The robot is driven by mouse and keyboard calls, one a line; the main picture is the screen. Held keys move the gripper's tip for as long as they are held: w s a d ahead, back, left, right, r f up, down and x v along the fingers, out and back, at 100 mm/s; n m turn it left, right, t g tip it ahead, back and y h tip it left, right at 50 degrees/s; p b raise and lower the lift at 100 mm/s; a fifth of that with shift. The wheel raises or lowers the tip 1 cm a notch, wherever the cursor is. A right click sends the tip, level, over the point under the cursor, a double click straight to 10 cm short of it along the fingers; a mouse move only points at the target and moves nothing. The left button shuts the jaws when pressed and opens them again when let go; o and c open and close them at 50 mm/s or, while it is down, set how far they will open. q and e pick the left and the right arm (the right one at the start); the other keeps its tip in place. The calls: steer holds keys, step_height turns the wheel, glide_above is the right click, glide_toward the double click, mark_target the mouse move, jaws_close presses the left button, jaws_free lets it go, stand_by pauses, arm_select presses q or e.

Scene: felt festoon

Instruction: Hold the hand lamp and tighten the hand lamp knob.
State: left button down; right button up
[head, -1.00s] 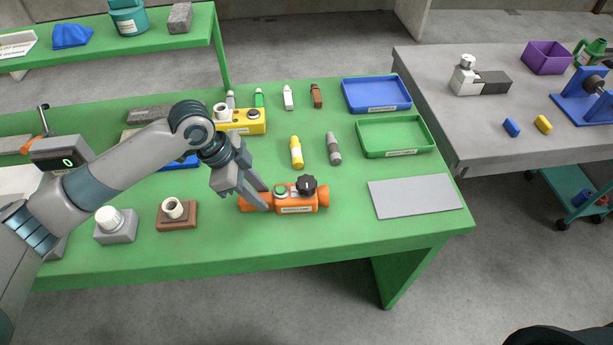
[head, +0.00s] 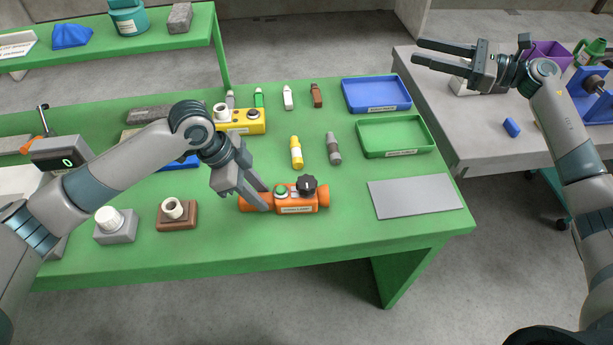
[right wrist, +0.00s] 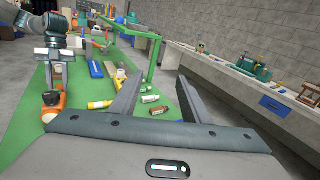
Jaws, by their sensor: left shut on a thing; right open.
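The orange hand lamp (head: 312,203) lies on the green table, with a label on its near side and a green button on top. Its black knob (head: 306,184) sits on top near the right end. My left gripper (head: 262,200) is shut on the lamp's left part. The lamp also shows at the left of the right wrist view (right wrist: 53,104). My right gripper (head: 416,52) is open and empty, raised at the upper right, well apart from the lamp. Its two fingers (right wrist: 155,90) show in the right wrist view with nothing between them.
A grey mat (head: 415,196) lies right of the lamp. A green tray (head: 430,142) and a blue tray (head: 408,100) stand behind it. The grey table (head: 470,140) is at right.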

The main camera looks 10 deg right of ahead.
steer(key=s+a+n+g, duration=0.2)
steer(key=a+n+g, duration=0.25)
steer(key=a, duration=0.65)
steer(key=n+g+h, duration=0.5)
steer(key=n+h, duration=1)
glide_above(306, 182)
steer(key=shift+f, duration=2.8)
steer(key=shift+f, duration=0.1)
step_height(306, 182, down, 12)
steer(key=shift+r, duration=0.1)
steer(key=c, duration=0.8)
